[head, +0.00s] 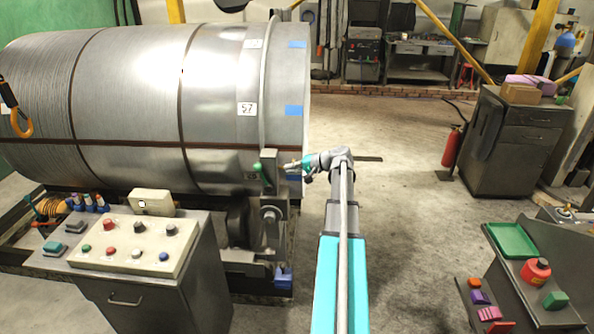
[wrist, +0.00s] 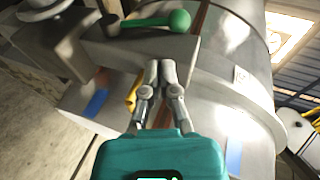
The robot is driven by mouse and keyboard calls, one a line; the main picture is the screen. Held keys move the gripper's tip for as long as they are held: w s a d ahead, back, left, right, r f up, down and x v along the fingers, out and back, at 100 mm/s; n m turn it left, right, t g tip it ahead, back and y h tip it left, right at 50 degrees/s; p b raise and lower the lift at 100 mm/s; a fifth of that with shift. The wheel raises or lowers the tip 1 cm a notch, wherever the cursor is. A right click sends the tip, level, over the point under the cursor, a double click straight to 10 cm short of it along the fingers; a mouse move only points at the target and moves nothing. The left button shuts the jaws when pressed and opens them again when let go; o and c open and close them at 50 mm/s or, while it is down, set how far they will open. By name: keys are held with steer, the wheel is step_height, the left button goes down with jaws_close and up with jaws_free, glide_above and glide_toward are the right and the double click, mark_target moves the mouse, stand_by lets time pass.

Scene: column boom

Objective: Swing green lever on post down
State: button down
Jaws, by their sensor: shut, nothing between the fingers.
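The green lever (head: 260,172) is on a grey post (head: 270,200) in front of the big metal drum in the head view. In the wrist view the lever (wrist: 150,22) is a green rod with a round green knob, lying across the grey post top (wrist: 130,48). In the head view my gripper (head: 288,167) is just right of the lever. In the wrist view my gripper (wrist: 161,66) is shut and empty, its tips over the post's edge, below the lever in the picture and apparently apart from it.
The large metal drum (head: 215,90) fills the left. A control desk (head: 140,250) with several coloured buttons stands at front left. A dark cabinet (head: 515,150) and a bench with a green tray (head: 513,240) are at right. The floor (head: 410,200) between is open.

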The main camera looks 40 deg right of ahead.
mark_target(261, 172)
steer(key=b+x, duration=0.2)
steer(key=x, duration=0.6)
steer(key=shift+w+a+f+b, duration=0.1)
steer(key=shift+w+f+b, duration=0.1)
steer(key=shift+b, duration=0.15)
steer(key=shift+w+a+f, duration=0.1)
steer(key=shift+w+a, duration=0.15)
steer(key=shift+w, duration=0.1)
steer(key=shift+w+a+f, duration=0.15)
steer(key=shift+w+a, duration=0.45)
steer(key=shift+w, duration=0.15)
steer(key=shift+s, duration=0.1)
steer(key=r+p, duration=0.1)
steer(key=s+r+p, duration=0.1)
steer(key=shift+s+d+r, duration=0.1)
steer(key=shift+d+r, duration=0.1)
steer(key=shift+r, duration=0.2)
steer(key=s+d+r+p, duration=0.2)
steer(key=s+r+p, duration=0.3)
steer(key=r+p, duration=0.4)
steer(key=shift+s, duration=0.35)
steer(key=shift+r, duration=0.1)
